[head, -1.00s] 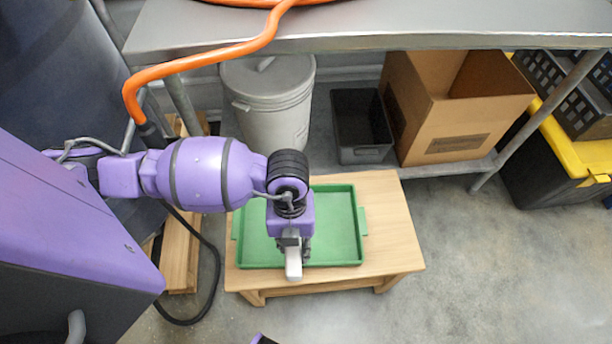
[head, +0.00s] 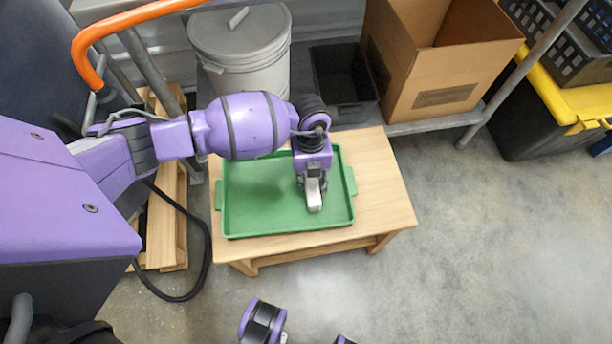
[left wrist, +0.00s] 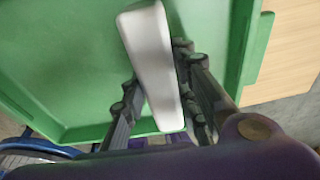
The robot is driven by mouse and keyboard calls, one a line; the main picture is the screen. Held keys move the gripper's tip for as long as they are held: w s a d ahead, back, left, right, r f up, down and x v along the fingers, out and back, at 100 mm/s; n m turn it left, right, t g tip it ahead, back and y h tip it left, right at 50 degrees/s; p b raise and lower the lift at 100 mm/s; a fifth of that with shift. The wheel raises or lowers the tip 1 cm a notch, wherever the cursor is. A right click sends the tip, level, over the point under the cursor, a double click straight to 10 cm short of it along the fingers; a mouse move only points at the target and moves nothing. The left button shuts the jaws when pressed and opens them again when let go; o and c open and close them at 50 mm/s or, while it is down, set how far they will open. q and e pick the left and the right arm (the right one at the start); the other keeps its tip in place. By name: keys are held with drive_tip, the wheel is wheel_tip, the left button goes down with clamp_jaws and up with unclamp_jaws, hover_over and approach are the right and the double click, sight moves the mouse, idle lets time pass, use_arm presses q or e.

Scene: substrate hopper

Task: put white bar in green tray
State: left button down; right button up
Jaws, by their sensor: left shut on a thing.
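The green tray (head: 245,222) lies on a small wooden table. My left gripper (head: 311,182) is over the right part of the tray. It is shut on the white bar (head: 314,196), which sticks out from the fingers toward the front of the tray. In the left wrist view the white bar (left wrist: 152,62) sits between the two dark fingers (left wrist: 160,100), with the green tray (left wrist: 85,75) behind it. I cannot tell whether the bar touches the tray floor. Parts of my right arm show at the bottom edge of the head view; its gripper fingers cannot be made out.
The wooden table (head: 385,190) has bare top to the right of the tray. Behind it are a grey lidded bucket (head: 245,50), a dark bin (head: 342,80) and a cardboard box (head: 445,75). A black and yellow crate (head: 540,110) stands at the right.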

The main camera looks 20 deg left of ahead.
use_arm(q)
drive_tip(key=shift+f, duration=0.85)
use_arm(e)
drive_tip(key=shift+w+f, duration=0.15)
drive_tip(key=shift+w, duration=0.3)
use_arm(q)
drive_tip(key=c, duration=1.4)
unclamp_jaws()
use_arm(e)
drive_tip(key=shift+w, duration=0.1)
